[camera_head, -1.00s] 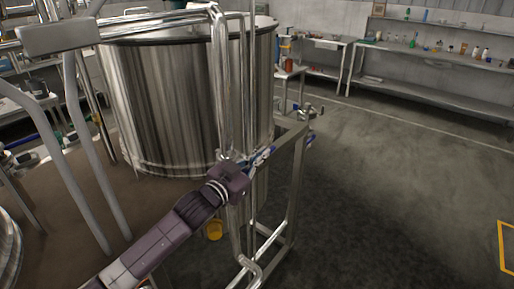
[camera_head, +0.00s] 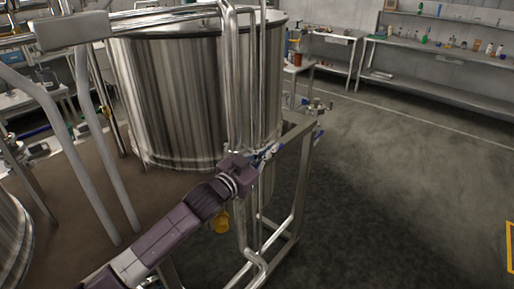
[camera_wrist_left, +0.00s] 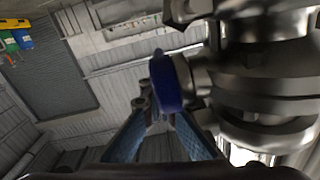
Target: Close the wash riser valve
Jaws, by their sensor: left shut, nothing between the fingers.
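The valve has a blue handle (camera_wrist_left: 168,84) on a metal body (camera_wrist_left: 265,80), close up in the left wrist view. My left gripper (camera_wrist_left: 155,112) is shut with nothing between its fingers. Its blue-textured fingertips lie just below and beside the handle in that view; I cannot tell whether they touch it. In the head view my left gripper (camera_head: 265,156) is at the vertical pipes in front of the large steel tank, where the valve is too small and covered to make out. My right gripper is not in view.
The steel tank (camera_head: 175,95) stands behind the metal pipes (camera_head: 232,80) and a frame (camera_head: 292,190). A yellow cup-like object (camera_head: 221,222) is below my left arm. Shelves with bottles (camera_head: 440,42) line the back wall.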

